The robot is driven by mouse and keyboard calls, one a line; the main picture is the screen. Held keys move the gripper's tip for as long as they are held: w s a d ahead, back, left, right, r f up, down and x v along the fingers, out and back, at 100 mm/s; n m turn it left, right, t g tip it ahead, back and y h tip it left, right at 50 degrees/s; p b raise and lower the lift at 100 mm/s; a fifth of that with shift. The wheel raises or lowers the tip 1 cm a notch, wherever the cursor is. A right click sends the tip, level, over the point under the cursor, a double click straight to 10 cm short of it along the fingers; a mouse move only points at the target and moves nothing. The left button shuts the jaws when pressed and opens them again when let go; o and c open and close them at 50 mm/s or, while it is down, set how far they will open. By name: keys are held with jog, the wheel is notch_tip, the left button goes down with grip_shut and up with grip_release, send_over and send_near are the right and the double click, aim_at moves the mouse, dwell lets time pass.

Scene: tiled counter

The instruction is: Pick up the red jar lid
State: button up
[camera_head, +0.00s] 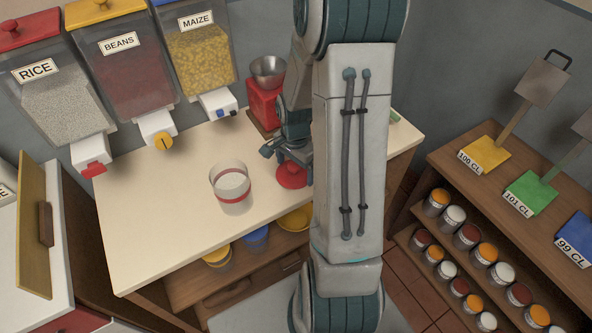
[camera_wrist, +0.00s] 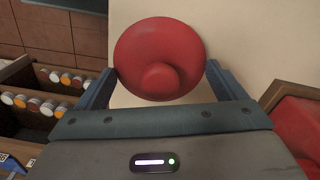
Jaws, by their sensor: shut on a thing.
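The red jar lid (camera_head: 291,175) is round with a knob in its middle. In the head view it is at the right part of the cream counter, just under my gripper (camera_head: 290,158). In the wrist view the red lid (camera_wrist: 160,58) lies between the two fingers of my gripper (camera_wrist: 160,80), which is shut on it. I cannot tell whether the lid still touches the counter. A clear jar with a red band (camera_head: 232,190) stands open on the counter to the left of the lid.
A red grinder or scale with a metal bowl (camera_head: 268,72) stands behind my gripper. Dispensers of rice (camera_head: 62,95), beans (camera_head: 125,65) and maize (camera_head: 198,55) hang at the back left. The counter (camera_head: 150,220) is clear at its left. A shelf (camera_head: 500,195) with several small jars is at the right.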

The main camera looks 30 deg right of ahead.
jog(key=s+d+r+b, duration=0.1)
jog(key=s+d+r, duration=0.2)
jog(key=d+r, duration=0.6)
notch_tip(320, 180, up, 4)
jog(key=n+p, duration=0.3)
jog(key=p, duration=0.1)
send_over(286, 168)
jog(key=a+r+n+p, duration=0.3)
jog(key=a+r+n, duration=0.1)
jog(key=a, duration=1.1)
jog(key=shift+s+a+f+b, duration=0.15)
jog(key=shift+f+b, duration=1.15)
jog(key=shift+f, duration=0.3)
jog(key=shift+s+a+f+b, duration=0.1)
jog(key=shift+s+f+b, duration=0.05)
jog(key=shift+f+b, duration=1.3)
jog(key=shift+f, duration=0.3)
jog(key=o, duration=0.7)
jog(key=shift+r, duration=0.1)
